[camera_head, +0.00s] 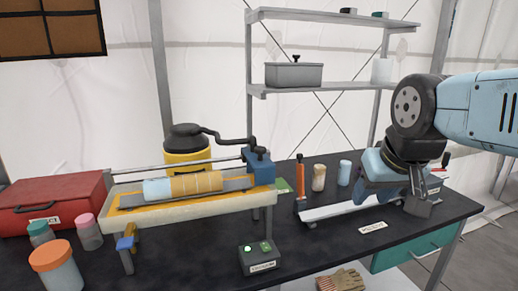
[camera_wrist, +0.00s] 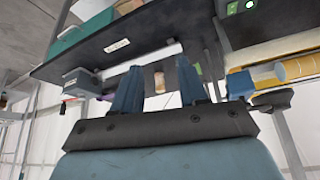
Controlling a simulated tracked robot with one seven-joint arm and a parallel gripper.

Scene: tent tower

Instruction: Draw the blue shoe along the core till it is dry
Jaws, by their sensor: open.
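The core (camera_head: 183,186) lies in a long pale tray (camera_head: 200,207) on the bench. Its left part is pale blue-white and its right part is tan. A blue block with a black knob (camera_head: 260,165), which looks like the shoe, stands at the tray's right end, by a rail running above the core. My gripper (camera_head: 418,205) is open over the right part of the bench, well apart from the block. In the wrist view my gripper (camera_wrist: 160,88) has its two fingers spread with nothing held between them. The core's tan end (camera_wrist: 296,68) shows at the right edge there.
A control box with green lights (camera_head: 260,257) sits at the bench front. A white rail (camera_head: 345,208), an orange-handled tool (camera_head: 300,180) and small jars (camera_head: 319,177) lie between block and gripper. A red toolbox (camera_head: 55,200) and jars (camera_head: 57,268) stand left. A shelf (camera_head: 330,88) rises behind.

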